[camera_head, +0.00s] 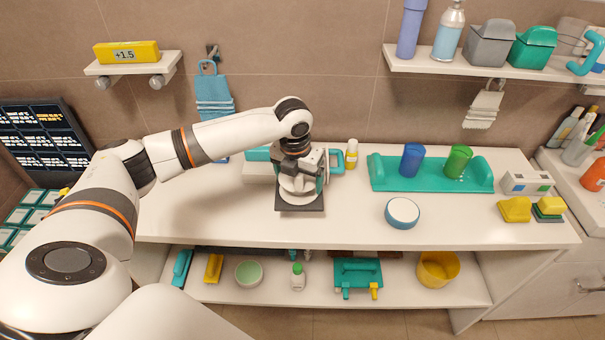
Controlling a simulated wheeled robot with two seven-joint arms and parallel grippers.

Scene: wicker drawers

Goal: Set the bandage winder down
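My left arm reaches in from the left over the white counter (240,222). My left gripper (299,188) points down at the counter's middle, above or at a dark square plate (300,207). Whether it touches the plate I cannot tell. The wrist hides the fingertips and whatever is between them. Teal parts show on both sides of the gripper, a block at left (257,154) and a handle-like piece at right (337,160). They may belong to the bandage winder, but I cannot tell whether it is held. My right gripper is not in view.
A teal tray (400,183) with blue and green cups stands to the right. A white-and-blue bowl (402,212) is in front of it. A small yellow bottle (351,154) is close to the gripper. The counter's front left is clear. A lower shelf (320,292) holds several items.

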